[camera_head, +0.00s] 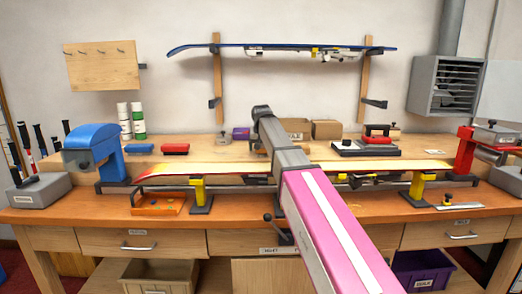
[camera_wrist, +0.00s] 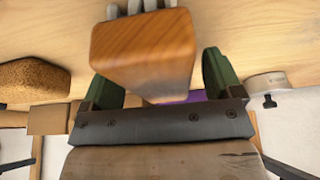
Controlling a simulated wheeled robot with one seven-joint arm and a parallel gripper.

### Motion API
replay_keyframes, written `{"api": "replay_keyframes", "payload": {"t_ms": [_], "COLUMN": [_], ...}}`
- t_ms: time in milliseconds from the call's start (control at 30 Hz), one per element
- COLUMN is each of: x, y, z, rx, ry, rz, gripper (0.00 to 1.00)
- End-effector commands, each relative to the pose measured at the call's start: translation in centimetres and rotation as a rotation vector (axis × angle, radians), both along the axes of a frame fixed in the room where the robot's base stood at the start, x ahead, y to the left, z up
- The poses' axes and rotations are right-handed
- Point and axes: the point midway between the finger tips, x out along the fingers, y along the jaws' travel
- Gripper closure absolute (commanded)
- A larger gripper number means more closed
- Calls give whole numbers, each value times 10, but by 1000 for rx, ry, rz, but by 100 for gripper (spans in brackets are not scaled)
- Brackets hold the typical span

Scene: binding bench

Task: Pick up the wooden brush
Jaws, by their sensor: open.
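The wooden brush (camera_wrist: 143,55) is a reddish-brown block with pale grey bristle tufts at its far end, in the upper middle of the wrist view. My gripper (camera_wrist: 162,80) is open, with a green finger on either side of the brush. The block overlaps part of the left finger, and a narrow gap shows between it and the right finger. I cannot tell whether either finger touches it. In the head view my arm reaches over the bench's back shelf, and I cannot make out the brush or my fingers there.
A cork block (camera_wrist: 33,80) and a cardboard box (camera_wrist: 47,119) are left in the wrist view; a round white-sided item (camera_wrist: 268,83) is right. In the head view, a ski (camera_head: 230,168) lies on yellow supports below the shelf. A blue machine (camera_head: 92,147) stands left, a red vise (camera_head: 466,150) right.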

Motion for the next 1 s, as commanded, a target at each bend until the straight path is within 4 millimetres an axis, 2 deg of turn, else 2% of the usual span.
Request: {"api": "replay_keyframes", "payload": {"t_ms": [33, 67, 200, 233, 267, 300, 667, 833, 933, 967, 1000], "x": [0, 0, 0, 0, 0, 0, 0, 1, 2, 0, -10], "y": [0, 0, 0, 0, 0, 0, 0, 0, 0, 2, 10], "z": [0, 0, 0, 0, 0, 0, 6, 25, 46, 52, 54], "rx": [0, 0, 0, 0, 0, 0, 0, 0, 1, 1, 1], "ry": [0, 0, 0, 0, 0, 0, -2, -2, -4, -3, -1], "rz": [0, 0, 0, 0, 0, 0, 0, 0, 0, 1, 4], "gripper": [15, 21, 67, 71, 71, 75, 75, 75, 75, 75, 75]}}
